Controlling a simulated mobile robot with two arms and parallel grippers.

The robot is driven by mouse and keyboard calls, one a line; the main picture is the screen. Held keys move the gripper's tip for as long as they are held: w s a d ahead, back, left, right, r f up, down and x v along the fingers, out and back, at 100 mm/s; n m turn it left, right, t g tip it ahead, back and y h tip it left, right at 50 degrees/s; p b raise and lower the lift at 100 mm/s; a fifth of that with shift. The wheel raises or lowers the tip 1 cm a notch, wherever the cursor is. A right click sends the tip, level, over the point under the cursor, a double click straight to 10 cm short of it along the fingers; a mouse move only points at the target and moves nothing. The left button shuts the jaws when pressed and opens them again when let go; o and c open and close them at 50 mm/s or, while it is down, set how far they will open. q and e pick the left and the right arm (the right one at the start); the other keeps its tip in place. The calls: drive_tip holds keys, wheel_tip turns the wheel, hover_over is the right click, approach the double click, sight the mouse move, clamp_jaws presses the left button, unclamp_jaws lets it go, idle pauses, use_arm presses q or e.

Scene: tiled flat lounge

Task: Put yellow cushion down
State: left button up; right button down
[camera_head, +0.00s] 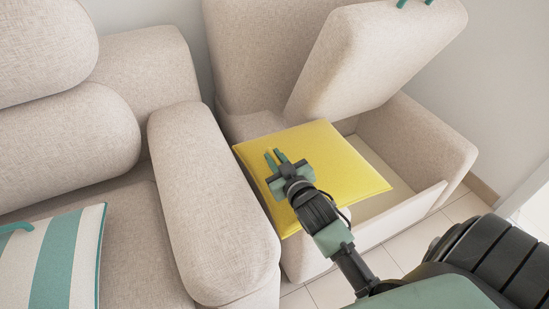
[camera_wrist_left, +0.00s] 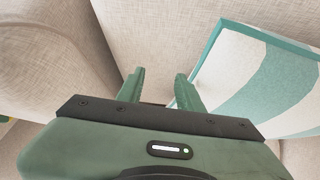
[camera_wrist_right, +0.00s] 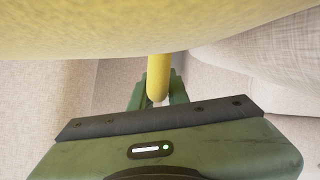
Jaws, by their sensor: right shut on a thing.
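The yellow cushion (camera_head: 335,165) is square and flat and lies at a slant over the open storage box of the sofa in the head view. My right gripper (camera_head: 277,158) is over its near left part, shut on a yellow loop or tab (camera_wrist_right: 158,75) of it in the right wrist view. The cushion's yellow underside or face (camera_wrist_right: 120,25) fills the top of that view. Whether the cushion touches the box rim is unclear. My left gripper (camera_wrist_left: 159,88) is open and empty, with its fingers apart, in the left wrist view.
The box's beige lid (camera_head: 375,50) is tilted up and has a teal handle (camera_head: 402,3). The box's front wall (camera_head: 385,222) is partly bare. A sofa armrest (camera_head: 210,200) stands left of it. A striped teal and white cushion (camera_head: 60,260) lies on the seat.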

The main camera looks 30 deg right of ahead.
drive_tip(key=c, duration=1.4)
unclamp_jaws()
drive_tip(key=shift+o, duration=0.2)
drive_tip(key=shift+s, duration=0.1)
